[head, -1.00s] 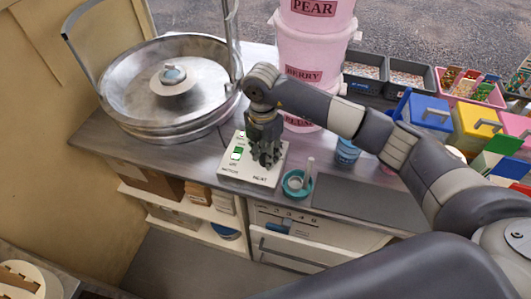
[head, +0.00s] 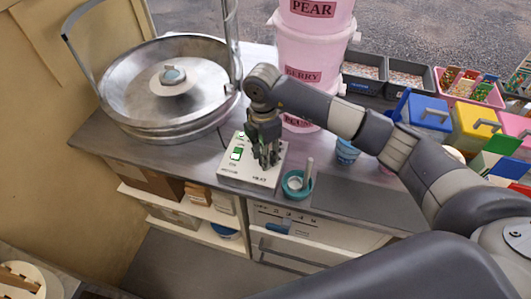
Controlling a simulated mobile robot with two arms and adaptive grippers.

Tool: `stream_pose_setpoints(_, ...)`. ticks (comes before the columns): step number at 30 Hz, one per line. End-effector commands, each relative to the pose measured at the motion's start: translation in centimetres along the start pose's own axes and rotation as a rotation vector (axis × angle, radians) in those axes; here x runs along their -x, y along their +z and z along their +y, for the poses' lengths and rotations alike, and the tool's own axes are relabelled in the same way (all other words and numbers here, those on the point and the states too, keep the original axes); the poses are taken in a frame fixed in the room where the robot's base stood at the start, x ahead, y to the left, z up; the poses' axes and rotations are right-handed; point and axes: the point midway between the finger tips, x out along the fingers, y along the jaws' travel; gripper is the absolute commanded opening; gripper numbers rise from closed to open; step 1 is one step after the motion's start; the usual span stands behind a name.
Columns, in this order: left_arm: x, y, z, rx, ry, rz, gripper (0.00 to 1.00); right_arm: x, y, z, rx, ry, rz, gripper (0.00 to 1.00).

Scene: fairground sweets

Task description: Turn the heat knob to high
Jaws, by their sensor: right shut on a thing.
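The white control box (head: 238,174) sits on the steel counter beside the big round metal pan. Its top carries a green-lit switch (head: 236,153) on the left and printed labels along the front. My right gripper (head: 267,163) points down over the right part of the box, with its fingers shut on the heat knob. The knob itself is hidden by the fingers, so its setting cannot be read. My left gripper is not in view.
The metal pan (head: 130,109) with upright bars stands left of the box. A teal bowl (head: 291,193) with a white stick in it stands close on the right. Pink tubs (head: 313,55) stand behind. A grey mat (head: 355,203) lies further right.

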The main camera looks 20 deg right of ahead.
Motion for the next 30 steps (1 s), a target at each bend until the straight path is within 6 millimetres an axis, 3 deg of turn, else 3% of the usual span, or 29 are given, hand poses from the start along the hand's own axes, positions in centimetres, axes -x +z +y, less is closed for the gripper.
stream_pose_setpoints(2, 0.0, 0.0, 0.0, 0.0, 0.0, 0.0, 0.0, 0.1, 0.0, 0.1, -0.002, 0.004, 0.001, 0.06)
stream_pose_setpoints(3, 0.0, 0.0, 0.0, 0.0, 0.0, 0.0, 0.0, 0.1, 0.0, 0.1, -0.002, 0.004, 0.001, 0.35)
stream_pose_setpoints(6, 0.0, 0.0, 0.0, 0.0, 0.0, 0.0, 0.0, 0.1, 0.0, 0.1, -0.001, 0.003, 0.001, 0.51)
stream_pose_setpoints(15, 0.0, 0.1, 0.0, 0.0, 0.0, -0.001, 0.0, 0.1, 0.0, 0.0, 0.0, 0.002, 0.001, 0.51)
stream_pose_setpoints(19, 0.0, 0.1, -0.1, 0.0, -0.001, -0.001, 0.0, 1.0, 0.0, 0.1, 0.0, 0.004, 0.001, 0.51)
stream_pose_setpoints(30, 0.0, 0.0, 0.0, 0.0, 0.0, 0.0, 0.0, 8.4, 0.0, 0.1, 0.001, 0.006, 0.0, 0.51)
